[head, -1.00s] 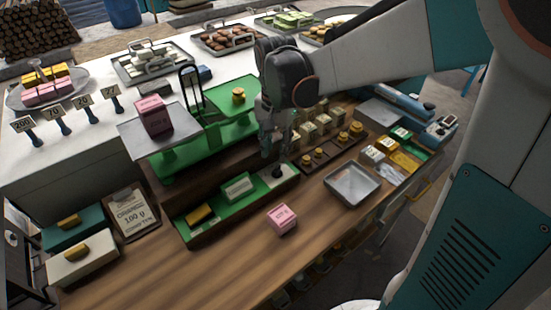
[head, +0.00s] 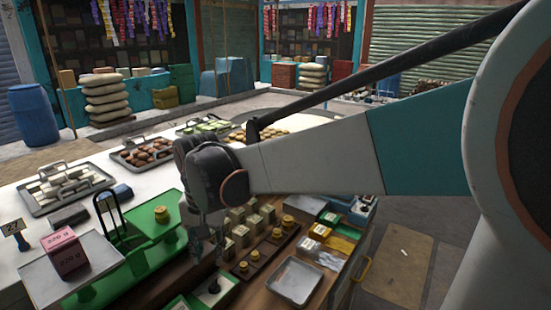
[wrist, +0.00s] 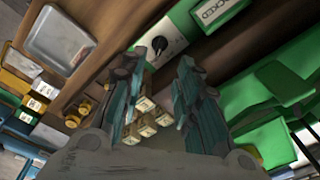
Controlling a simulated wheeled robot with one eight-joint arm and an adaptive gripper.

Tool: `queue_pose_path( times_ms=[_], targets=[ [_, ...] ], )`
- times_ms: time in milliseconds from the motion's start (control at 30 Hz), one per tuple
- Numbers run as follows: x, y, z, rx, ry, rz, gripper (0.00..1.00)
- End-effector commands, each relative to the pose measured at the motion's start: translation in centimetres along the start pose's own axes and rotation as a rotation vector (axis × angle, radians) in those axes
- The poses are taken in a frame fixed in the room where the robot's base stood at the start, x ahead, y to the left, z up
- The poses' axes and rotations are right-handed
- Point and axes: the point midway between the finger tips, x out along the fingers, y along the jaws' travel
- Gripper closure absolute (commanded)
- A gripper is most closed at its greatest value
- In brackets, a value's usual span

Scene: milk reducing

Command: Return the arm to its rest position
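My arm reaches across the head view from the right. My gripper (head: 207,250) hangs downward above the counter, between the green balance scale (head: 150,255) and the wooden rack of weights (head: 262,250). In the wrist view my gripper (wrist: 158,66) has its two teal fingers apart, with nothing between them. A pink box (head: 67,253) sits on the scale's left pan (head: 42,287). A brass weight (head: 162,214) sits on the right pan (head: 150,222).
Pale blocks (head: 238,230) stand close to the gripper. An empty metal tray (head: 295,281) lies to its right. Trays of goods (head: 66,190) stand on the white counter behind. Open pavement (head: 400,235) lies right of the counter.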

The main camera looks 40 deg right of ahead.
Motion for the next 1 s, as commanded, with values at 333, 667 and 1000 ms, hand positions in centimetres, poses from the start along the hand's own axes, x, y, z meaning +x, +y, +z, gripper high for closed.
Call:
queue_pose_path(
  times_ms=[333,667,1000],
  targets=[
    [-1.9,4.1,5.0,-0.284,0.21,-0.115,0.7],
    [-1.5,7.1,8.7,-0.533,0.426,-0.165,0.7],
    [-1.0,7.9,9.8,-0.628,0.516,-0.17,0.7]
  ],
)
